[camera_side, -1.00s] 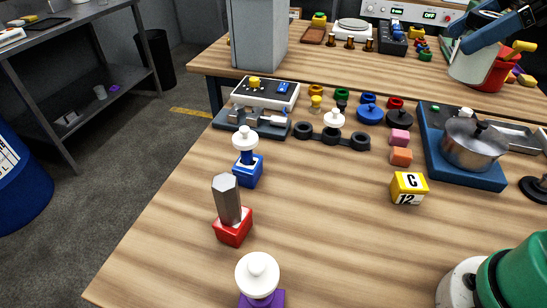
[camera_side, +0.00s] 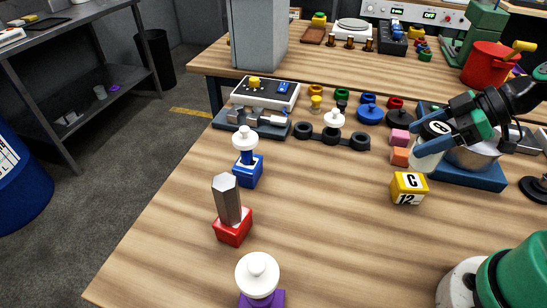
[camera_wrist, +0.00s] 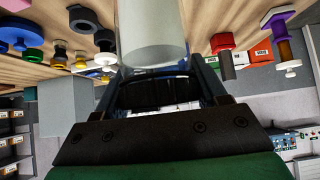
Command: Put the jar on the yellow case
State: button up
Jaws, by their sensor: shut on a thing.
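The jar is a pale, whitish cylinder (camera_side: 428,160), held in my gripper (camera_side: 424,132). In the side view it is slightly tilted and hangs above the table, up and to the right of the yellow case. The yellow case (camera_side: 408,188) is a small block with white labels reading C and 12, standing on the wooden table with a bare top. The jar also shows in the wrist view (camera_wrist: 152,35), between the blue fingers. My gripper is shut on it, and its fingers partly hide it in the side view.
A steel pot (camera_side: 475,155) on a blue base (camera_side: 470,180) stands close behind my gripper. A red block with a grey hexagonal post (camera_side: 232,229) stands left. The table between is clear.

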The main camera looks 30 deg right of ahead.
jog(key=shift+f, duration=1.8)
jog(key=shift+f, duration=0.1)
jog(key=o, duration=1.4)
jog(key=shift+c, duration=0.2)
jog(key=v, duration=1.2)
jog(key=m+g+h, duration=0.2)
jog(key=m+h, duration=0.2)
jog(key=m, duration=0.1)
send_over(409, 157)
jog(key=s+d, duration=0.2)
jog(key=d, duration=0.1)
jog(key=f, duration=0.3)
jog(key=shift+s+a+f, duration=0.2)
jog(key=shift+a+f, duration=0.05)
jog(key=shift+f, duration=0.05)
jog(key=w+a+m+t+h, duration=0.2)
jog(key=w+a+m, duration=0.2)
jog(key=w+a, duration=0.1)
jog(key=shift+a+r+t, duration=0.35)
jog(key=shift+a+t, duration=0.05)
jog(key=shift+a, duration=0.45)
